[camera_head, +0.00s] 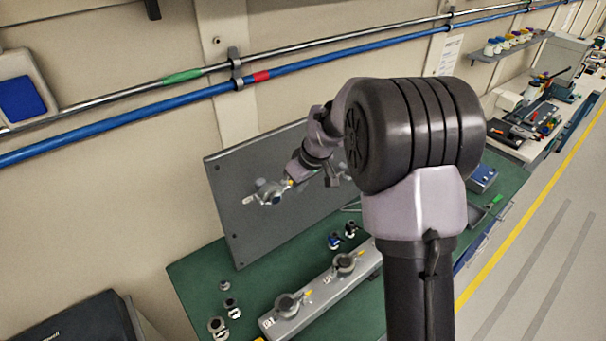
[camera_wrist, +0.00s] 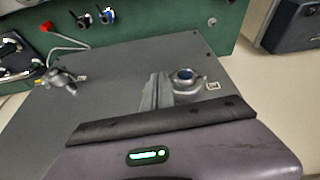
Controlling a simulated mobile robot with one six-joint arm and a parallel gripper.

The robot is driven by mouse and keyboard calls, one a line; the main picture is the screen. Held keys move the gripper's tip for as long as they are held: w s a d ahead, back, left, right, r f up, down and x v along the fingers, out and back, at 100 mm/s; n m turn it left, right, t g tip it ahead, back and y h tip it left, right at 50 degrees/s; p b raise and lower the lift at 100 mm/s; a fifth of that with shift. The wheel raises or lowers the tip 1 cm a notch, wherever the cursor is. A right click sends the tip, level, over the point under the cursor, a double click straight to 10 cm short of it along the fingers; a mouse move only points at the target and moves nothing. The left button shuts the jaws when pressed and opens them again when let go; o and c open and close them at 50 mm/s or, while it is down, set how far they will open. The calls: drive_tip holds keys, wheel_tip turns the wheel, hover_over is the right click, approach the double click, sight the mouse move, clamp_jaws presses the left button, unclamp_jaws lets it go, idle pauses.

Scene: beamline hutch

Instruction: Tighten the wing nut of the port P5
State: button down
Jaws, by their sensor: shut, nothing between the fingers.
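A grey upright panel (camera_head: 235,225) stands on the green bench and also fills the middle of the wrist view (camera_wrist: 110,100). A port with a metal clamp (camera_head: 268,192) sits on it; in the wrist view a round port (camera_wrist: 187,82) has a small label beside it that I cannot read. A second clamped port (camera_wrist: 62,82) is at the left of the wrist view. My gripper (camera_head: 287,184) is close to the first port, its fingers (camera_wrist: 157,92) shut, empty and just beside that port's ring. The wing nut is not clearly visible, and I cannot confirm which port is P5.
A grey rail with clamped ports (camera_head: 315,295) lies on the green bench (camera_head: 195,275). Loose fittings (camera_head: 218,326) lie to its left and blue fittings (camera_head: 335,241) behind it. Pipes (camera_head: 130,120) run along the wall. A floor aisle (camera_head: 530,240) is clear at the right.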

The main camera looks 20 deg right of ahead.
sight(282, 183)
drive_tip(key=w, duration=0.1)
drive_tip(key=w+a+p, duration=0.1)
drive_tip(key=w+a, duration=0.1)
drive_tip(key=shift+w+f, duration=0.3)
drive_tip(key=shift+w, duration=0.1)
drive_tip(key=shift+w, duration=0.1)
drive_tip(key=shift+w+a, duration=0.1)
drive_tip(key=shift+a, duration=0.05)
drive_tip(key=shift+b, duration=0.55)
drive_tip(key=shift+a, duration=0.15)
drive_tip(key=shift+w+a+r+m+h+b, duration=0.2)
drive_tip(key=shift+m+h+b, duration=0.1)
drive_tip(key=shift+m+b, duration=0.45)
drive_tip(key=shift+a+r+b, duration=0.1)
drive_tip(key=shift+r+b, duration=0.1)
drive_tip(key=shift+b, duration=0.1)
